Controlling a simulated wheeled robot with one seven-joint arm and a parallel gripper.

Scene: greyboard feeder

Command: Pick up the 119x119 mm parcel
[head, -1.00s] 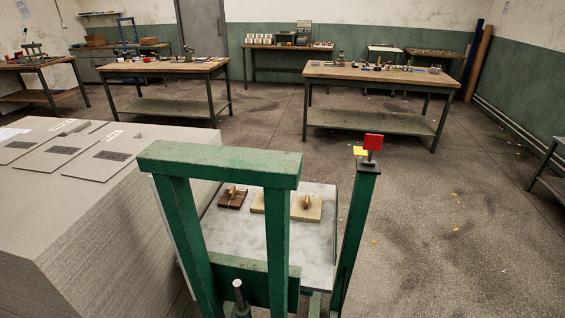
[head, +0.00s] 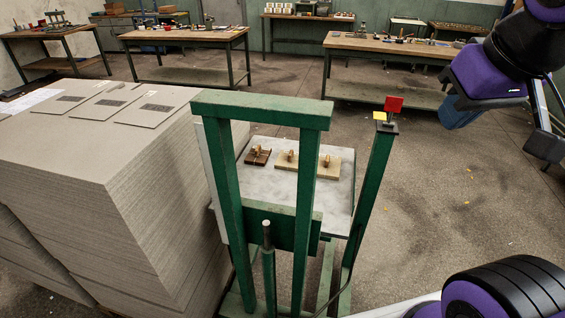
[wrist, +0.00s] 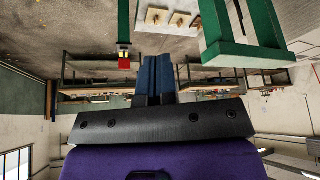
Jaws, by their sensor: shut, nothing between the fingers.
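Three small parcels lie on the pale marble-like top (head: 275,185) of a stand: a dark brown one (head: 257,156), a tan one (head: 287,160) and another tan one (head: 328,167). Each has a small raised piece on top. I cannot tell which is 119x119 mm. My gripper (head: 460,116) is at the upper right in the head view, well apart from the parcels and to their right. In the wrist view its blue fingers (wrist: 155,62) are shut together and empty. The parcels show there at the top, upside down, beyond the fingertips.
A green frame (head: 262,110) stands in front of the parcels. A green post (head: 372,190) with a red piece (head: 394,104) on top stands to their right. A tall grey board stack (head: 90,170) fills the left.

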